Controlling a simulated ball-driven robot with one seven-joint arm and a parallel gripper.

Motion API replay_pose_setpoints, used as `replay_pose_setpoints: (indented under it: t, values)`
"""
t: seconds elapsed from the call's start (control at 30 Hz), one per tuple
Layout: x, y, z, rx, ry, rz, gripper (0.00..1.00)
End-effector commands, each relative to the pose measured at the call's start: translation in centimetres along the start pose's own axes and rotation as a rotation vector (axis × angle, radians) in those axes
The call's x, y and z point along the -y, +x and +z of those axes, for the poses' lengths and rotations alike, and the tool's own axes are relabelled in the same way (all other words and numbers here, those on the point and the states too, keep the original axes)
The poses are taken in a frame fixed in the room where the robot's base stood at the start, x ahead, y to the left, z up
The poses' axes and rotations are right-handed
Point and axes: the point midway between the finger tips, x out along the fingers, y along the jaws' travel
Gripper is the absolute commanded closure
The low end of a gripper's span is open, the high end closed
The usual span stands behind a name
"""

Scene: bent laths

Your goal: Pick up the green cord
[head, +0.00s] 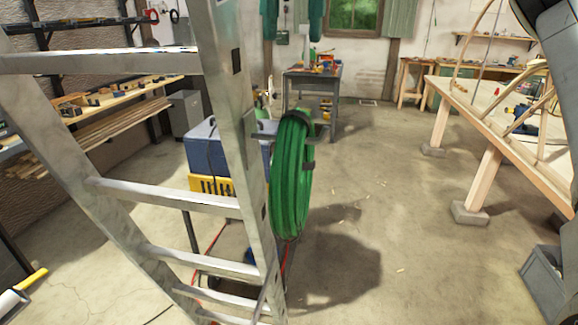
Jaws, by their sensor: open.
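The green cord (292,180) is a thick coil of many loops. It hangs upright beside the right rail of a metal ladder (228,110), at about mid-height, with a dark strap near its upper right. The rail is just left of the coil, and a bracket on the rail sits near the coil's top. I cannot tell exactly what the coil hangs from. My arm shows as a dark and grey link at the upper right edge. My gripper is not in view.
The ladder fills the left foreground. Behind it stands a blue and yellow machine (212,150). A wooden workbench (490,130) on legs with block feet is at the right, and a grey bin (545,285) is at the lower right. The concrete floor right of the coil is mostly clear.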

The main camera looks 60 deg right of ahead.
Motion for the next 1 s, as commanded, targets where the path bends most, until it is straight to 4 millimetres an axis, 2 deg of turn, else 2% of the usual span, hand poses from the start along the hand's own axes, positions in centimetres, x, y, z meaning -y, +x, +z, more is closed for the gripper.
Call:
replay_pose_setpoints:
  t: [0.1,0.4,0.63,0.9,1.0]
  values:
    - [0.6,0.0,-0.7,-0.018,-0.024,-0.039,0.53]
    - [0.6,4.4,-0.8,-0.018,-0.024,-0.033,0.53]
    - [0.7,6.0,-0.8,-0.017,-0.022,-0.031,0.53]
    - [1.0,9.5,-1.1,-0.015,-0.020,-0.032,0.53]
    - [0.9,10.3,-1.1,-0.015,-0.020,-0.031,0.53]
